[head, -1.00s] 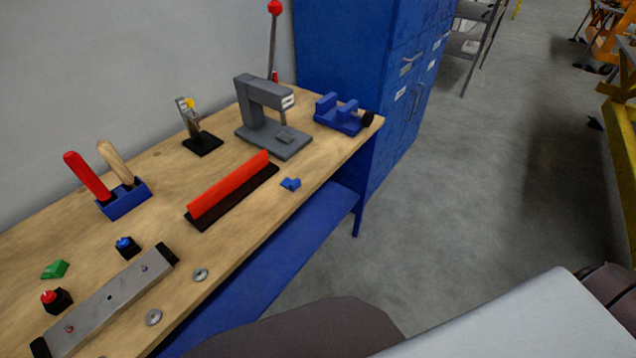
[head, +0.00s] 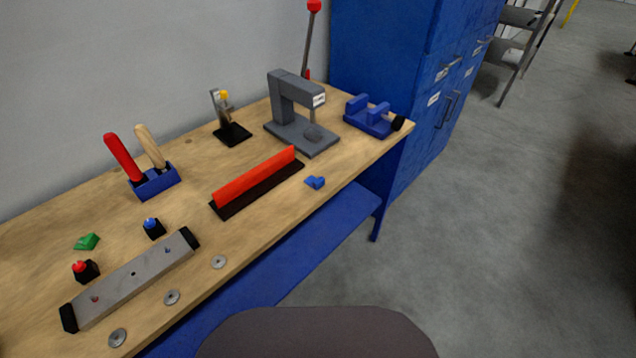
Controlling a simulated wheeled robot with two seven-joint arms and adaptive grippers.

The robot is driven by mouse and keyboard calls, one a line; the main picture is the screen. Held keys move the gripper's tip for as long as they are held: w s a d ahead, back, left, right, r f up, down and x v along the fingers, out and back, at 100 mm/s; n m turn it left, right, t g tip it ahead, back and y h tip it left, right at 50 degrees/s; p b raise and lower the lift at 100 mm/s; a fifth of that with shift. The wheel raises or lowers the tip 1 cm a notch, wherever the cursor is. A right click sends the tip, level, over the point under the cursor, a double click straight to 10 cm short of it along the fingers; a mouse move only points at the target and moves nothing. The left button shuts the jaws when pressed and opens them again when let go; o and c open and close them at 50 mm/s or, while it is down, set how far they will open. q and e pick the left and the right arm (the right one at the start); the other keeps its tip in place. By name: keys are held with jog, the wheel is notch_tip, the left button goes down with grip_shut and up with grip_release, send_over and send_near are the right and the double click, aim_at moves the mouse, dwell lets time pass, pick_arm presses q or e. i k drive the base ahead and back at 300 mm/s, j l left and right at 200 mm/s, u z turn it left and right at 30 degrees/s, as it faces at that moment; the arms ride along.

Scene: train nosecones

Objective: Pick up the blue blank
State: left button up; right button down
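The blue blank (head: 315,182) is a small blue piece lying on the wooden workbench (head: 70,215). It sits near the bench's front edge, just right of the red bar on its black base (head: 258,178). Nothing touches it. Neither of my grippers shows in the head view.
The grey press (head: 300,125) and blue vise (head: 370,115) stand behind the blank. A toggle clamp (head: 230,122), a blue tool holder (head: 155,183), a green piece (head: 87,241), red and blue buttons, a grey bar (head: 135,275) and washers occupy the bench. Blue cabinets (head: 400,70) stand beyond; floor right is clear.

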aim_at(315, 183)
jog(key=k+l, duration=0.1)
jog(key=l, duration=0.8)
jog(key=k+l+z, duration=0.15)
jog(key=l, duration=0.75)
jog(key=i, duration=0.05)
